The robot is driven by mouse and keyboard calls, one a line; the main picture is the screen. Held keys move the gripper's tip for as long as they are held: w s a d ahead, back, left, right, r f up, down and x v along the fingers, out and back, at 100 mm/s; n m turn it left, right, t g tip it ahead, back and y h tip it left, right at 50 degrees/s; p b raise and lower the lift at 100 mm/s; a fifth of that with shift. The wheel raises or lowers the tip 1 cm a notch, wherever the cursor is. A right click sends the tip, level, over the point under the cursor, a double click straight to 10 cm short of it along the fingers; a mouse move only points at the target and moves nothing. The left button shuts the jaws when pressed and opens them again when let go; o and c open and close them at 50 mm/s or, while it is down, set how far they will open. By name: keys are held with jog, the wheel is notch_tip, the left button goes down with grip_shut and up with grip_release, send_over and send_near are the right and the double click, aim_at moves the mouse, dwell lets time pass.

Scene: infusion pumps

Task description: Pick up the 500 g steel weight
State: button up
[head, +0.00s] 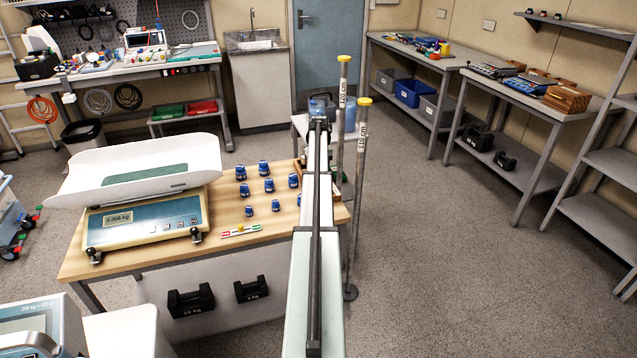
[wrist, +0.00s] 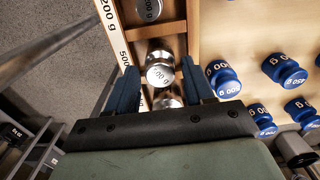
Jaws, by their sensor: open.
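A shiny steel weight (wrist: 160,57) stands in a wooden rack in the wrist view, its top marking small and hard to read. The rack's white label strip (wrist: 118,42) reads 200 g and, beside this weight, a partly covered number starting with 500. My gripper (wrist: 159,70) is open, its two dark blue fingers on either side of this weight. I cannot tell if they touch it. Another steel weight (wrist: 149,9) is farther up the rack, and a third (wrist: 167,98) shows partly near my gripper's body. In the head view my arm hides the rack's weights.
Several blue weights (head: 264,168) stand on the wooden table (head: 262,225), close to the right finger. A baby scale (head: 145,222) with a white tray is at the table's left. Two height poles (head: 359,180) stand just right of my arm.

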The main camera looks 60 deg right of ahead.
notch_tip(320, 180, down, 3)
jog(key=shift+f, duration=0.2)
grip_shut()
dwell(0.4)
